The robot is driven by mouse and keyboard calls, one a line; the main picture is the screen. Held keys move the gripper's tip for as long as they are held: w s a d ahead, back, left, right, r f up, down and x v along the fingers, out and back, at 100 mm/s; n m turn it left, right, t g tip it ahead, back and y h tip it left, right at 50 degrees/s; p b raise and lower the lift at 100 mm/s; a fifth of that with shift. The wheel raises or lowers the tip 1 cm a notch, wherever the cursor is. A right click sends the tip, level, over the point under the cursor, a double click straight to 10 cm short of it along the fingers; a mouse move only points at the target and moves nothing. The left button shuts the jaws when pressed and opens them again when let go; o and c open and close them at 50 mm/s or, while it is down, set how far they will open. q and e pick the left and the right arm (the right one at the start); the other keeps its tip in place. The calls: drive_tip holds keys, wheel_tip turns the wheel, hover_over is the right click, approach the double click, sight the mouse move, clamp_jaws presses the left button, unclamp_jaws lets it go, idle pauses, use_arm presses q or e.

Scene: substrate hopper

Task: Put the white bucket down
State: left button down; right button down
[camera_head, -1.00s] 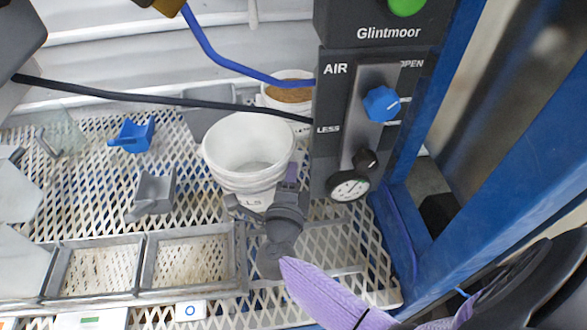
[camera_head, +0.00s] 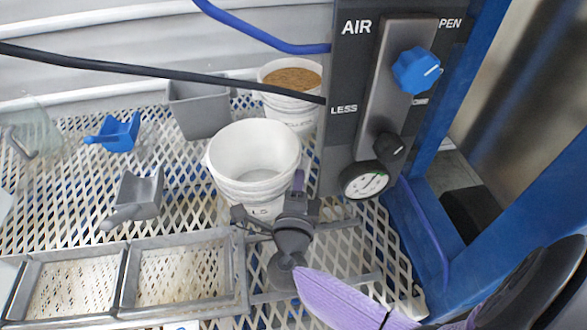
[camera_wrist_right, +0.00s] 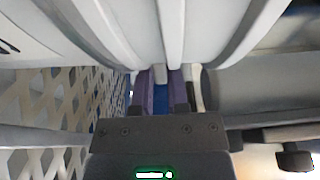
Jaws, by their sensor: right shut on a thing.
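The white bucket (camera_head: 232,188) stands upright in the head view, with its mouth open upward and nothing visible inside. My right gripper (camera_head: 298,181) is at the bucket's near right side, shut on part of it. In the right wrist view, the purple fingers (camera_wrist_right: 161,88) reach up to the bucket's pale ribbed wall (camera_wrist_right: 110,35), which fills the top. The gripper covers part of the bucket's lower front, so I cannot tell whether the base touches the mesh shelf (camera_head: 75,205). My left gripper is out of view.
A control panel (camera_head: 343,140) with a blue knob and gauge stands close on the right. Behind are a bucket of brown material (camera_head: 290,107) and a grey bin (camera_head: 203,112). A blue scoop (camera_head: 118,133), grey scoop (camera_head: 136,196) and divided frame (camera_head: 240,265) lie left. A black hose crosses above.

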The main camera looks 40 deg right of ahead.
drive_tip(key=c, duration=0.6)
unclamp_jaws()
use_arm(q)
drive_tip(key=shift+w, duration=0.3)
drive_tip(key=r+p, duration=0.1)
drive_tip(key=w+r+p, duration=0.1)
drive_tip(key=p, duration=0.1)
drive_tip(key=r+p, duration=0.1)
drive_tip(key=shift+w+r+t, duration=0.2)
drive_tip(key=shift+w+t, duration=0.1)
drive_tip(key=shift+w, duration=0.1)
use_arm(e)
drive_tip(key=v, duration=1.2)
drive_tip(key=shift+r, duration=0.15)
